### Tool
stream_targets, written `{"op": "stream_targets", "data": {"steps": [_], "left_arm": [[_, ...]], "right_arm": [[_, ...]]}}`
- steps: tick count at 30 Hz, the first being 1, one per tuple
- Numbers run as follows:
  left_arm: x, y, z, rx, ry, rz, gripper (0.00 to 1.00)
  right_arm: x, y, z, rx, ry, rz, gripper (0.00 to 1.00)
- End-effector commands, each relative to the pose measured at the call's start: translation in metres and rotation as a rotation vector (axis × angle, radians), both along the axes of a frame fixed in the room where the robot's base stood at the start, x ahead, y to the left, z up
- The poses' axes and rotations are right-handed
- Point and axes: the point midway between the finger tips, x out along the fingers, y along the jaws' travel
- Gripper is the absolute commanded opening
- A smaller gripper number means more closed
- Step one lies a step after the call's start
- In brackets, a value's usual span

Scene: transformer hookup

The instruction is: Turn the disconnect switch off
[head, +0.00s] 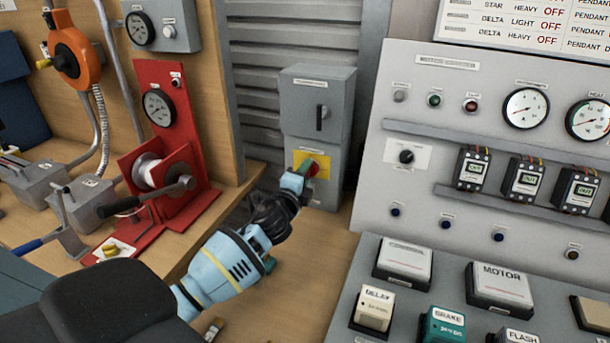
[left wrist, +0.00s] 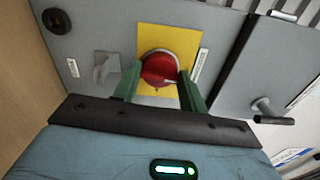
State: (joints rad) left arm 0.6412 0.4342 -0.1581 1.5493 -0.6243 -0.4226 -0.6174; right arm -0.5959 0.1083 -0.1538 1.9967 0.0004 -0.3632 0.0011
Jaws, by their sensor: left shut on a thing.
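The disconnect switch is a red rotary knob (head: 309,168) on a yellow plate (head: 324,160), low on a grey box (head: 330,190). In the left wrist view the red knob (left wrist: 158,68) stands in the middle of the yellow plate (left wrist: 183,36). My left gripper (head: 302,172) reaches the knob from the lower left. In the left wrist view its green fingers (left wrist: 160,82) are shut on the knob, one on each side. The fingers hide part of the knob, so its exact angle is hard to read. My right gripper is not in view.
A grey box with a black handle (head: 320,117) is above the switch. A red stand with a gauge and crank (head: 172,130) is to the left. A grey panel with gauges and meters (head: 460,75) is to the right.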

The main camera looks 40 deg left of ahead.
Motion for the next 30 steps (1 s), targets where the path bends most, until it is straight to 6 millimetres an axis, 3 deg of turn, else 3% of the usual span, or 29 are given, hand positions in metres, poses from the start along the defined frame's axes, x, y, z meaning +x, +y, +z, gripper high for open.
{"op": "stream_targets", "data": {"steps": [9, 24, 25, 30], "left_arm": [[0.0, 0.0004, -0.0001, -0.1, -0.024, 0.001, 0.19], [0.0001, 0.0001, 0.0, -0.116, -0.028, 0.0, 0.19], [0.0001, 0.0001, 0.0, -0.116, -0.028, 0.0, 0.44], [0.0001, 0.0, 0.0, -0.115, -0.028, 0.0, 0.64]], "right_arm": [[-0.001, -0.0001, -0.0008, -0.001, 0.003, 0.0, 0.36], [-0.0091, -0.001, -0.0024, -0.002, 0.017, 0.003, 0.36], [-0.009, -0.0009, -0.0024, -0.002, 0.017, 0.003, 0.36], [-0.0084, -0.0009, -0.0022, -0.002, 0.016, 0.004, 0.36]]}}
